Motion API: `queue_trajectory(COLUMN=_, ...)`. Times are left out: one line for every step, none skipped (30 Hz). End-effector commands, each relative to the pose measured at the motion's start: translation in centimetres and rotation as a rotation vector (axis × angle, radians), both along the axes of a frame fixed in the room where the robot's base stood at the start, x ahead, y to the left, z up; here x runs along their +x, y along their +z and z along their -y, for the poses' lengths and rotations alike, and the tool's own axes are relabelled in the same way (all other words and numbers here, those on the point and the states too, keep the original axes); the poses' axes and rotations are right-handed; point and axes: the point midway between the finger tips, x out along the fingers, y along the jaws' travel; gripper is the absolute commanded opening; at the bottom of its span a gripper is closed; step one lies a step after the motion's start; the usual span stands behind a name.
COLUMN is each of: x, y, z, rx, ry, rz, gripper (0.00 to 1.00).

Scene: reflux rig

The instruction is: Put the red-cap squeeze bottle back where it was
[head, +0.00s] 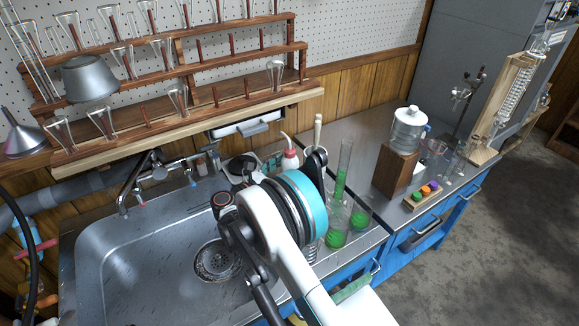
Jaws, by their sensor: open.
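The red-cap squeeze bottle (290,158) stands at the back of the counter, just right of the sink. Its white nozzle and red cap show; its lower part is hidden behind my arm. My gripper (317,160) is mostly hidden by my own white arm and its turquoise ring; dark parts show just right of the bottle. They look apart from the bottle, but I cannot tell the exact gap. I see nothing held in it.
Glassware with green liquid (337,238) stands close right of my arm. The sink (130,262) lies left, its faucet (135,190) behind. A wooden rack (190,112) overhangs the back. A water jar (409,130) stands on a wooden block (395,172) at right.

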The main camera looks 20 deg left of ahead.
Motion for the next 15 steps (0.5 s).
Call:
queue_trajectory(x=-0.9, y=0.3, z=-0.7, rx=0.0, ry=0.005, rz=0.0, gripper=0.68)
queue_trajectory(x=-1.4, y=0.3, z=-0.9, rx=0.0, ry=0.004, rz=0.0, gripper=0.68)
queue_trajectory(x=-2.1, y=0.4, z=-1.3, rx=0.0, ry=0.004, rz=0.0, gripper=0.68)
queue_trajectory(x=-2.7, y=0.4, z=-1.7, rx=0.0, ry=0.005, rz=0.0, gripper=0.68)
queue_trajectory(x=-3.3, y=0.4, z=-2.0, rx=0.0, ry=0.005, rz=0.0, gripper=0.68)
queue_trajectory(x=-4.0, y=0.4, z=-2.4, rx=0.0, ry=0.004, rz=0.0, gripper=0.68)
queue_trajectory(x=-4.6, y=0.4, z=-2.7, rx=0.0, ry=0.005, rz=0.0, gripper=0.68)
queue_trajectory(x=-5.1, y=0.4, z=-3.0, rx=0.0, ry=0.005, rz=0.0, gripper=0.68)
queue_trajectory(x=-5.7, y=0.3, z=-3.3, rx=0.0, ry=0.003, rz=0.0, gripper=0.68)
queue_trajectory(x=-6.2, y=0.3, z=-3.6, rx=0.0, ry=0.004, rz=0.0, gripper=0.68)
queue_trajectory(x=-6.7, y=0.3, z=-3.9, rx=0.0, ry=0.004, rz=0.0, gripper=0.68)
queue_trajectory(x=-7.2, y=0.3, z=-4.1, rx=0.0, ry=0.003, rz=0.0, gripper=0.68)
queue_trajectory(x=-7.5, y=0.3, z=-4.3, rx=0.0, ry=0.002, rz=0.0, gripper=0.68)
queue_trajectory(x=-7.9, y=0.2, z=-4.5, rx=0.0, ry=0.002, rz=0.0, gripper=0.68)
queue_trajectory(x=-8.2, y=0.2, z=-4.7, rx=0.0, ry=0.003, rz=0.0, gripper=0.68)
